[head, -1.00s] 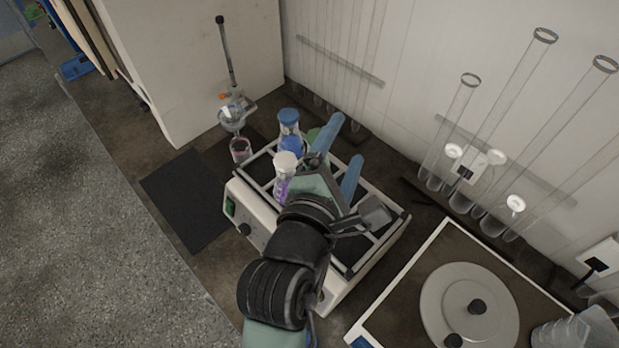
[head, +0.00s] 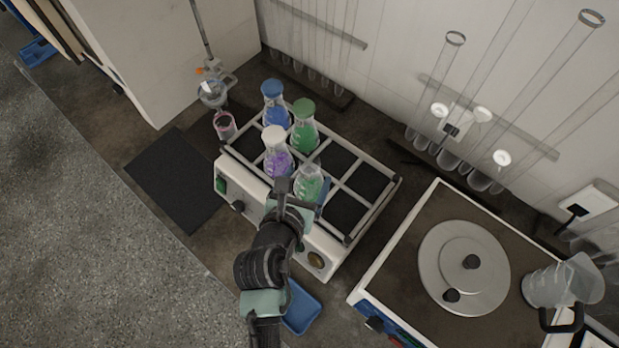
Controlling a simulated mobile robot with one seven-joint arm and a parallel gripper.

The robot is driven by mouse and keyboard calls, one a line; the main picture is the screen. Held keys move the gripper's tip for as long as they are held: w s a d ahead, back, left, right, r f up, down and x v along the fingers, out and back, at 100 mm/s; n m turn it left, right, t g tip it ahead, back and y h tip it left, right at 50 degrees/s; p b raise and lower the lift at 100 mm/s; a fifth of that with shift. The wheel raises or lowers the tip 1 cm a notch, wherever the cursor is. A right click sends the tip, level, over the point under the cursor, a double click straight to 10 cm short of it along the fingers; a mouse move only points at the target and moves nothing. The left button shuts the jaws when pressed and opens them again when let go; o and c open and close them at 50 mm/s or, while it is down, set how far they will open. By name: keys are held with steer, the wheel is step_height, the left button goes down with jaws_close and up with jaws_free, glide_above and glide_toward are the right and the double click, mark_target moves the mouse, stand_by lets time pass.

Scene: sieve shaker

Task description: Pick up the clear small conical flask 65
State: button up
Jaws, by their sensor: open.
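A conical flask with a clear, uncapped-looking top and green liquid low in it (head: 308,184) stands in the front part of the shaker rack; I cannot read any number on it. My gripper (head: 308,203) is open and over the front of the rack, right at this flask. Its fingers are mostly hidden by my wrist and the flask; a blue finger part shows just right of the flask. I cannot tell whether they touch. Beside it stand a white-capped flask with purple liquid (head: 277,158), a blue-capped flask (head: 274,105) and a green-capped flask (head: 304,128).
The flasks stand in the metal grid of the white shaker (head: 375,205), whose right compartments are empty. A hotplate-like device with a round lid (head: 440,290) and a clear jug (head: 560,283) are at right. A small pink-filled beaker (head: 225,125) is at left. A blue tray (head: 300,308) lies in front.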

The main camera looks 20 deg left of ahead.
mark_target(312, 166)
steer(key=shift+w+r+p+x, duration=0.1)
steer(key=shift+r+p+x, duration=0.1)
steer(key=shift+x, duration=1.3)
steer(key=shift+w+r+p+x, duration=0.1)
steer(key=shift+r+p+x, duration=0.1)
steer(key=shift+x, duration=1.35)
steer(key=shift+a, duration=0.1)
jaws_close()
